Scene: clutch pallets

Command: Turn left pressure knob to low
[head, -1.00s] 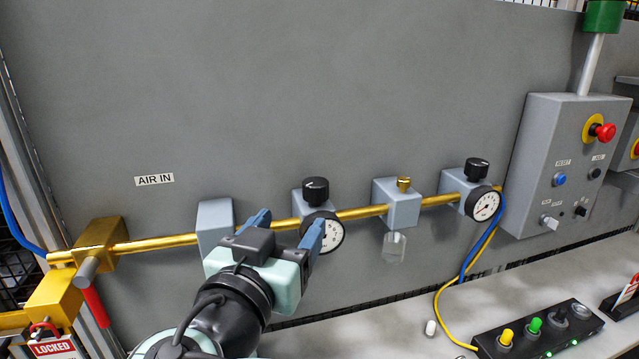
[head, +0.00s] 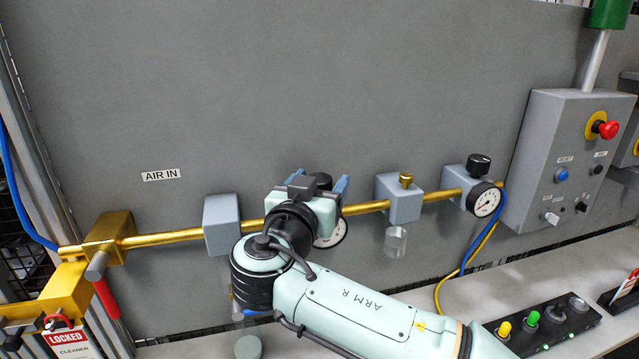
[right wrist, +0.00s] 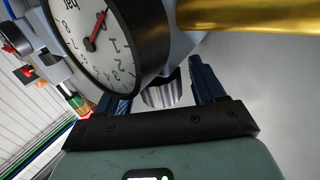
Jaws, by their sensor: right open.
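The left pressure knob (head: 321,181) is black and sits upright on top of the left regulator on the brass pipe, partly hidden behind my gripper in the head view. My right gripper (head: 320,186) is open, with one blue finger on each side of the knob. In the right wrist view a ribbed, shiny cylinder (right wrist: 162,92), which looks like the knob, shows between the open fingers. I cannot tell whether a finger touches it. The left pressure gauge (right wrist: 95,40) is large beside the fingers there. My left gripper is not in view.
The brass pipe (head: 362,208) runs along the grey wall panel. To the right are a filter block (head: 398,203) with a clear bowl and a second regulator with black knob (head: 479,164) and gauge (head: 484,200). A control box (head: 560,150) stands further right.

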